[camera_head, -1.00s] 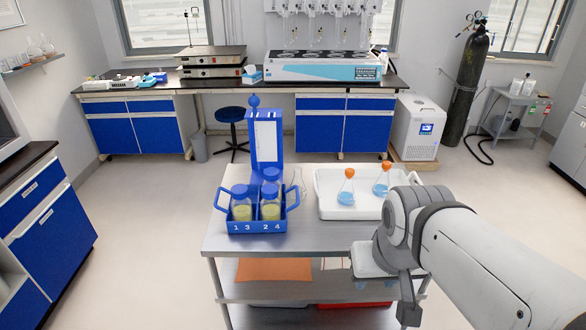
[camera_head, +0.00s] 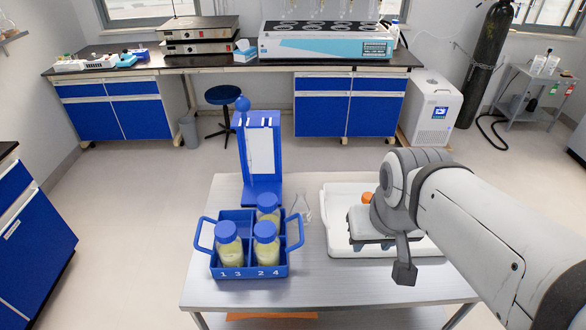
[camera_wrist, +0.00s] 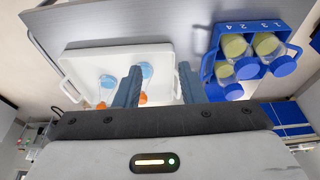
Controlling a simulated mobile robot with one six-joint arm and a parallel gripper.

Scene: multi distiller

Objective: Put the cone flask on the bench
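Two cone flasks with blue liquid and orange stoppers stand in the white tray (camera_wrist: 90,58). In the wrist view, one flask (camera_wrist: 146,72) is beside the left finger, partly hidden by it; the other (camera_wrist: 107,82) is further left. In the head view my arm covers most of them; only an orange stopper (camera_head: 367,197) shows. A clear, empty-looking flask (camera_head: 302,206) stands on the cart between rack and tray. The black-topped bench (camera_head: 215,66) runs along the back wall.
A blue rack (camera_head: 250,272) of capped bottles and a blue stand (camera_head: 260,160) are on the metal cart (camera_head: 200,293). Equipment crowds parts of the back bench. A stool (camera_head: 222,96) and a white floor unit (camera_head: 431,108) stand near it. Open floor lies between cart and bench.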

